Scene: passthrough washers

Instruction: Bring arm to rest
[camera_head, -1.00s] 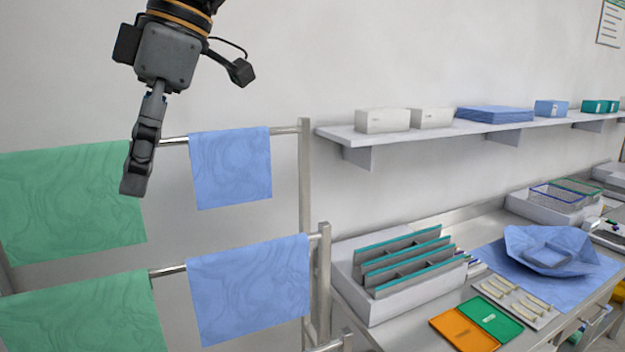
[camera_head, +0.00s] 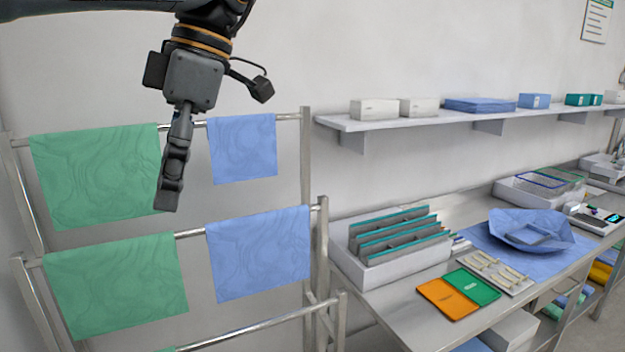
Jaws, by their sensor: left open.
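My left gripper (camera_head: 168,208) hangs down from the arm at the upper left, fingers pointing down. It is seen edge-on, is open and holds nothing that I can see. It appears in front of the rack, between the upper green cloth (camera_head: 95,175) and the upper blue cloth (camera_head: 243,149), overlapping the green cloth's right edge in the picture. How far it stands from the cloths I cannot tell. My right gripper is not in view.
A metal rack (camera_head: 323,262) also carries a lower green cloth (camera_head: 117,285) and a lower blue cloth (camera_head: 258,254). Right of it, a steel bench (camera_head: 390,318) bears a divided white box (camera_head: 385,272) and a blue wrap (camera_head: 530,232). A wall shelf (camera_head: 420,121) holds boxes.

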